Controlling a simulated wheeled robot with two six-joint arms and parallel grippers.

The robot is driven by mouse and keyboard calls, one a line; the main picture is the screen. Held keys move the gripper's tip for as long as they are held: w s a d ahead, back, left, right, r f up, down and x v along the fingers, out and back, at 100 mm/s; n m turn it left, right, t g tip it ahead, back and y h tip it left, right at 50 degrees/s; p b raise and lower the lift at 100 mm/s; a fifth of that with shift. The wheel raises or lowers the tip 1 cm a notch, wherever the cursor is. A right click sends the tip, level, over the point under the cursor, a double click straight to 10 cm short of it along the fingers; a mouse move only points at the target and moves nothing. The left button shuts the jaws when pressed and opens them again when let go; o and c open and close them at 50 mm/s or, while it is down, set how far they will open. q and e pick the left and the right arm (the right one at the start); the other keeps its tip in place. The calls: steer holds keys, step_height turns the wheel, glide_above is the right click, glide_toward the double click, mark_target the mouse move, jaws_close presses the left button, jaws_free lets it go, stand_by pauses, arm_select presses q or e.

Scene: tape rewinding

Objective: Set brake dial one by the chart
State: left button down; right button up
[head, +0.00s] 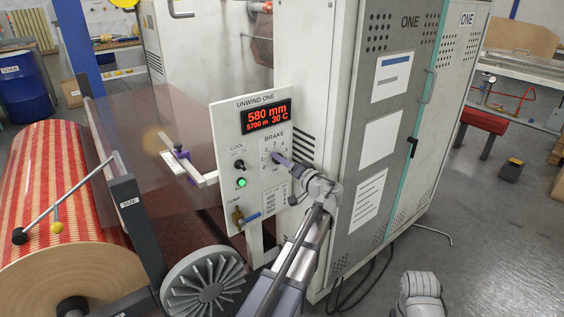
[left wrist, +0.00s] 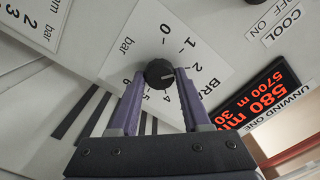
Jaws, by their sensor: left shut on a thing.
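The brake dial, a round black knob (left wrist: 158,73), sits in a white plate (left wrist: 125,48) with a bar scale from 0 to 6. A light mark shows on the knob's right side in the left wrist view, roughly toward 2; its exact setting is hard to tell. My left gripper (head: 281,160) is shut on the knob, a purple finger on either side (left wrist: 158,80). It hides the knob in the head view. The chart (head: 274,203) is below the dial on the UNWIND ONE panel (head: 224,135); its text is too small to read fully. The display (head: 266,115) reads 580 mm, 5700 m, 30 C.
A COOL switch and a lit green button (head: 241,183) are left of the dial. A brass valve with a blue lever (head: 249,218) is below. The tall cabinet (head: 395,130) stands close on the right. A striped roll (head: 60,190) is at left.

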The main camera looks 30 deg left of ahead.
arm_select(q)
steer(key=m, duration=2.6)
steer(key=shift+s+f, duration=0.15)
steer(key=shift+f, duration=0.15)
steer(key=shift+m, duration=0.4)
steer(key=shift+c, duration=1.9)
jaws_free()
steer(key=v, duration=0.7)
steer(key=shift+d, duration=0.35)
steer(key=shift+s, duration=0.1)
